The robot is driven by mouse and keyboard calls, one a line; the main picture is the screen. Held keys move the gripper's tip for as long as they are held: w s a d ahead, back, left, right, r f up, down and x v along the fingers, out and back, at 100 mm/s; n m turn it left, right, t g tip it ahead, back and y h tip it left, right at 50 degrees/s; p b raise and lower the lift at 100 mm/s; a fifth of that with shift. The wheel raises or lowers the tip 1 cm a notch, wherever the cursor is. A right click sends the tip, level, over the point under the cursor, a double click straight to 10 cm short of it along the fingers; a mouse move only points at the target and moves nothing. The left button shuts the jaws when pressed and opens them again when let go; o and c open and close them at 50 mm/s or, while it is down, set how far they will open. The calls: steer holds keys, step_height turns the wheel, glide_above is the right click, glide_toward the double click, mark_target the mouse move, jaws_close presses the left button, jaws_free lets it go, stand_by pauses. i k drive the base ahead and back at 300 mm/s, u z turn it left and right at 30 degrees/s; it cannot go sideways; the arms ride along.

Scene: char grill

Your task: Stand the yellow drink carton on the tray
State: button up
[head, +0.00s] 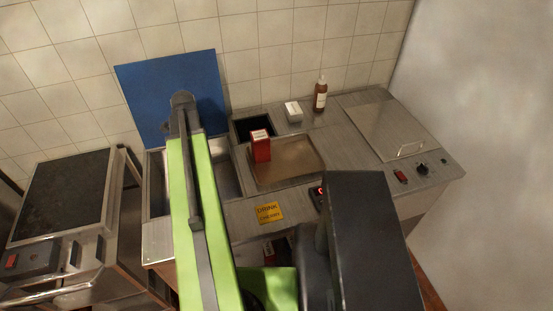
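The yellow drink carton (270,212) is near the front edge of the steel counter, in front of the tray. Its printed yellow face shows, and it looks to be lying flat. The tray (300,174) is a shallow brownish pan with a metal rim, set in the counter. A red carton (261,148) with a white top stands upright at the tray's left side. My green and dark arm crosses the lower middle of the view. My gripper's fingertips cannot be made out, and nothing is seen touching the yellow carton.
A dark square well (252,126) is behind the tray. A white box (293,111) and a brown bottle (320,94) stand at the back. A blue panel (150,92) leans on the wall. A steel lid (378,127) is at right, a griddle (66,195) at left. The tray's right part is clear.

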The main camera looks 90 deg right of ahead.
mark_target(300, 147)
steer(key=u, duration=0.2)
steer(key=k, duration=1.15)
steer(key=z, duration=0.8)
